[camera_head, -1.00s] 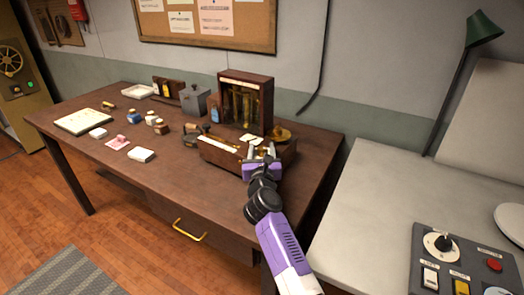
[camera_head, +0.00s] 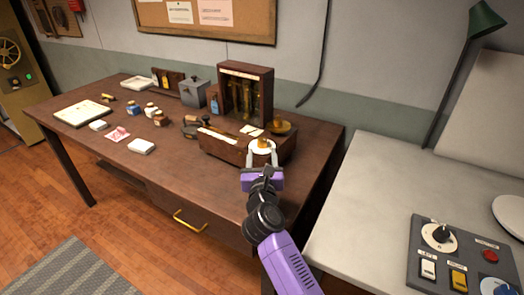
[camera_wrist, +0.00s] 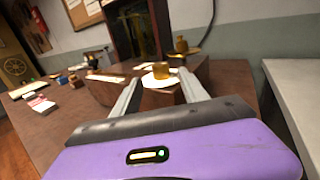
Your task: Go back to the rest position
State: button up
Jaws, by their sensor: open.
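My gripper (camera_head: 263,160) is open, its two fingers apart, at the front of the wooden box unit at the right end of the desk. In the wrist view, my gripper (camera_wrist: 160,92) has its fingers spread, with nothing held between them. Beyond the fingertips, a small amber-brown piece (camera_wrist: 161,70) stands on a white round (camera_wrist: 160,81) on the box unit. The white round also shows in the head view (camera_head: 262,146), just past the fingertips. I cannot tell its exact distance from the fingers.
The brown desk (camera_head: 120,178) carries a tall wooden case (camera_head: 246,92), a grey box (camera_head: 193,95), a brass dish (camera_head: 281,127) and several small bottles. A light counter (camera_head: 365,180) with a control panel (camera_head: 455,262) stands at right. The desk's front middle is clear.

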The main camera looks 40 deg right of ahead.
jog(key=shift+a, duration=0.1)
dwell(0.6)
notch_tip(320, 180, up, 6)
jog(key=s+a+n+t+h, duration=0.1)
jog(key=s+n+t, duration=0.1)
jog(key=n, duration=0.4)
jog(key=s+a+n+t+y, duration=0.3)
jog(key=s+a+n+t, duration=0.3)
jog(key=s+n, duration=0.6)
jog(key=s+a+f+n+g+y, duration=0.2)
jog(key=s+a+n, duration=0.3)
jog(key=s+n, duration=0.3)
jog(key=s+a+f+n+g+y, duration=0.2)
jog(key=s+a+f+n+y, duration=0.2)
jog(key=s+n, duration=0.5)
jog(key=s+a+f+n+g+y, duration=0.2)
jog(key=s+a+n, duration=0.4)
jog(key=s, duration=0.8)
jog(key=f+n+y, duration=0.1)
jog(key=n, duration=0.1)
jog(key=shift+a+f+n+g+y, duration=0.3)
jog(key=shift+a+f+g+y, duration=0.05)
jog(key=shift+a+g+y, duration=0.05)
